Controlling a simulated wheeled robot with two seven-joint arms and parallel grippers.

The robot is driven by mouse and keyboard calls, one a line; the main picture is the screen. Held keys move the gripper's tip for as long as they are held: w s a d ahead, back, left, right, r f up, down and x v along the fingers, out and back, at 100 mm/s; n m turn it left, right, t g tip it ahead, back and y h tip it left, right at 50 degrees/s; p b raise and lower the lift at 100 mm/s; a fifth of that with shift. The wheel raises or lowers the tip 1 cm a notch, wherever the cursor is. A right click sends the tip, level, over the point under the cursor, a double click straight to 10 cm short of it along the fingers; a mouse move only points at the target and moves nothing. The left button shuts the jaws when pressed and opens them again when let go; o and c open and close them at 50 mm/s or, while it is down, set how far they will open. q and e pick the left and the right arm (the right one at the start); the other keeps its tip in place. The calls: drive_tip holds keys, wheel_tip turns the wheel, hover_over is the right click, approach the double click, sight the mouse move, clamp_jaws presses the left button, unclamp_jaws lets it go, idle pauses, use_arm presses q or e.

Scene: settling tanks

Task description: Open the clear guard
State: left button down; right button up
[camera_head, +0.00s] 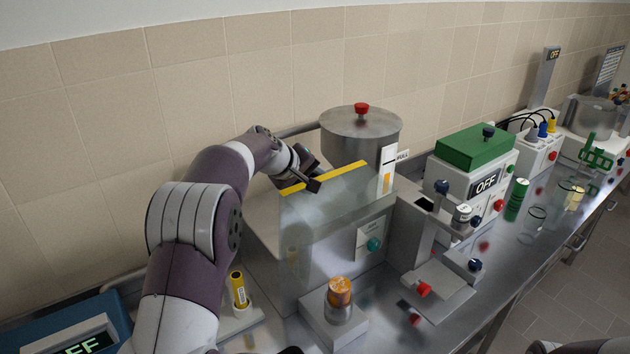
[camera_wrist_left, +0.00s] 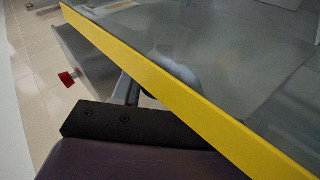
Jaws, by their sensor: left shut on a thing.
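The clear guard (camera_head: 325,205) is a see-through panel with a yellow strip (camera_head: 345,173) along its upper edge, at the grey box left of the steel drum. The strip slants up to the right in the head view. My left gripper (camera_head: 314,184) is shut on the guard at the strip, left of its middle. In the left wrist view the yellow strip (camera_wrist_left: 175,87) crosses diagonally beside a black finger, with the clear sheet (camera_wrist_left: 210,50) beyond. The other finger and the exact grip are hidden. My right gripper is out of view.
A steel drum with a red knob (camera_head: 362,109) stands close behind the guard. An orange-topped jar (camera_head: 340,292) sits in front of the box, and a yellow tube (camera_head: 238,290) left of it. A green-lidded unit (camera_head: 476,146) stands to the right. Tiled wall runs behind.

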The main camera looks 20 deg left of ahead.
use_arm(q)
drive_tip(key=shift+a+r, duration=0.1)
drive_tip(key=shift+r, duration=0.05)
drive_tip(key=c, duration=1)
unclamp_jaws()
drive_tip(key=o, duration=0.3)
drive_tip(key=shift+w, duration=0.1)
drive_tip(key=shift+o, duration=0.2)
drive_tip(key=shift+a+f, duration=0.1)
drive_tip(key=shift+f, duration=0.1)
drive_tip(key=shift+s+a+r+b, duration=0.1)
drive_tip(key=shift+s+r+b, duration=0.1)
drive_tip(key=shift+b, duration=0.1)
drive_tip(key=b+v, duration=0.2)
drive_tip(key=v, duration=1)
